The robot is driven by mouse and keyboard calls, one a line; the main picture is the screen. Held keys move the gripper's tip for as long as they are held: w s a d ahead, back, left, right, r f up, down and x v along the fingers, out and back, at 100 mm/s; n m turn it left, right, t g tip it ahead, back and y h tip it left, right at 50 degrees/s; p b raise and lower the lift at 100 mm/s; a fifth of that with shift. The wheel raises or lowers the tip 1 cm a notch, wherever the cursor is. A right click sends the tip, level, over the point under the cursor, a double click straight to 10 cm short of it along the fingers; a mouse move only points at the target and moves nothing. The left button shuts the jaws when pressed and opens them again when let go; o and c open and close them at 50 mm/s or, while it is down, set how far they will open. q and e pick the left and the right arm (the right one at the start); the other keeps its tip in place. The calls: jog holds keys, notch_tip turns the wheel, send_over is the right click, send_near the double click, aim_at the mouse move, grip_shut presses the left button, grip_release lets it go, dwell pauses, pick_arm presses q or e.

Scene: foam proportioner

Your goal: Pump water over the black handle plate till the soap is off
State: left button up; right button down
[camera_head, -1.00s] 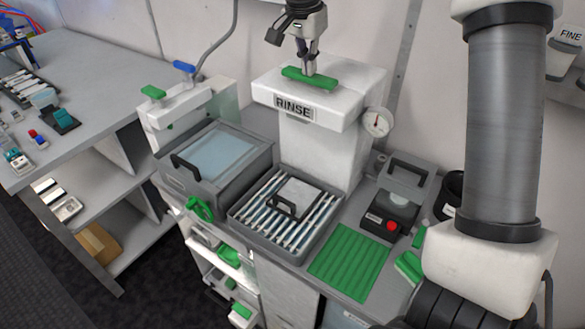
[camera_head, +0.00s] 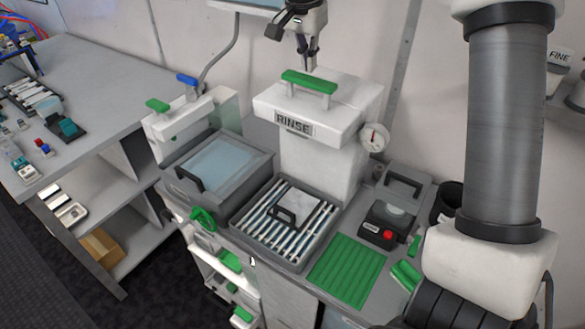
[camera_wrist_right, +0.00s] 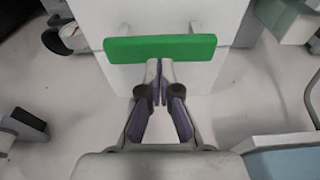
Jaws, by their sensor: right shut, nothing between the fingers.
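The black-handled plate (camera_head: 305,203) lies pale side up on the slatted rinse rack (camera_head: 274,258). Its black handle is at its front edge. Whether soap is on it is too small to tell. The white pump housing labelled RINSE (camera_head: 293,123) stands behind the rack. Its green pump handle (camera_head: 309,82) is raised on two pale posts. My right gripper (camera_head: 312,66) is shut and empty just above the bar's back edge. In the right wrist view its fingertips (camera_wrist_right: 160,65) meet at the edge of the green bar (camera_wrist_right: 160,49); contact cannot be told. My left gripper is not in view.
A water-filled basin (camera_head: 217,165) sits left of the rack. A ribbed green mat (camera_head: 346,270) lies to the right, with a black box with a red button (camera_head: 387,225) behind it. A gauge (camera_head: 374,137) is on the pump's right side.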

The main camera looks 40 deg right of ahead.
dwell(0.3)
notch_tip(320, 180, up, 6)
jog(key=p, duration=0.5)
dwell(0.4)
